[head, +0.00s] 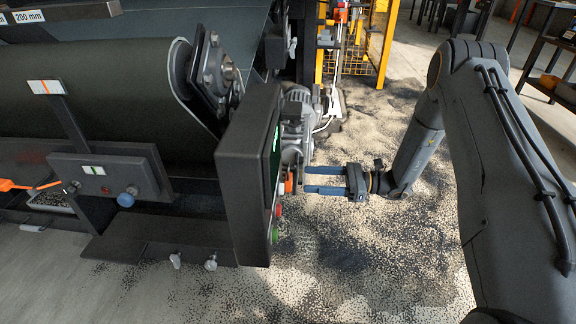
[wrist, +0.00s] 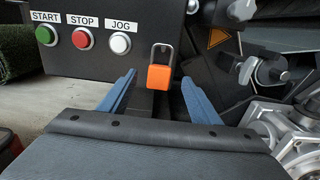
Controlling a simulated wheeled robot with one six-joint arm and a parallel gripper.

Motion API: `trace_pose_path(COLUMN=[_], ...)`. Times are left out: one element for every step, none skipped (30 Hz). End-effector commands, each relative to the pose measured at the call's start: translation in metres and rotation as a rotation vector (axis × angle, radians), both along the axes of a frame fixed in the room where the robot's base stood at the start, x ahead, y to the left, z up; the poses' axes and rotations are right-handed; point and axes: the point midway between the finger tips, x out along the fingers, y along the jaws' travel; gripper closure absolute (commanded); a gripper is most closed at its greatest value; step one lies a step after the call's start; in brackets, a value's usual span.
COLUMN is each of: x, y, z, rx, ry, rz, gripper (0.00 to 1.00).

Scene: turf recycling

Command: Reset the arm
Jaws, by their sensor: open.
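My gripper (head: 308,180) is at the end of my arm, which reaches in from the right in the head view. Its two blue fingers point left at the side of a dark control box (head: 240,180). The fingers are apart with nothing between them that they touch. In the wrist view my gripper (wrist: 160,92) shows open fingers, and an orange padlock (wrist: 159,77) with a metal shackle hangs on the box beyond them. Green START (wrist: 46,35), red STOP (wrist: 83,39) and white JOG (wrist: 120,42) buttons sit left of the padlock.
A large dark roller (head: 90,100) and machine frame fill the left. A grey motor (head: 296,120) stands close behind the fingers. A yellow cage (head: 360,40) is at the back. Granule-strewn floor (head: 380,250) below my gripper is free of large objects.

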Motion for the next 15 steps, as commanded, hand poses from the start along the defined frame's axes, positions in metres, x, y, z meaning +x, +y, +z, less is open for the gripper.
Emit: trace_pose_path(x=[0.0,0.0,0.0,0.0,0.0,0.0,0.0,-0.001,-0.002,-0.003,-0.006,-0.009,-0.014,-0.019,-0.027], y=[-0.007,-0.01,-0.012,-0.014,-0.015,-0.017,-0.017,-0.017,-0.017,-0.016,-0.015,-0.013,-0.012,-0.011,-0.009], z=[0.001,0.001,0.0,0.0,0.0,0.0,0.0,0.0,0.001,0.002,0.004,0.007,0.009,0.012,0.016], rx=[0.0,0.0,0.0,0.0,0.0,0.0,-0.001,-0.002,-0.008,-0.017,-0.03,-0.055,-0.079,-0.107,-0.152], ry=[0.0,0.0,-0.001,0.0,0.0,0.0,-0.001,-0.001,-0.004,-0.006,-0.01,-0.019,-0.027,-0.037,-0.054], rz=[-0.002,-0.001,-0.001,0.0,0.0,0.0,0.0,0.002,0.006,0.013,0.023,0.04,0.058,0.078,0.11], gripper=[0.43,0.43,0.43,0.43,0.43,0.43,0.43,0.43,0.43,0.43,0.43,0.43,0.43,0.43,0.43])
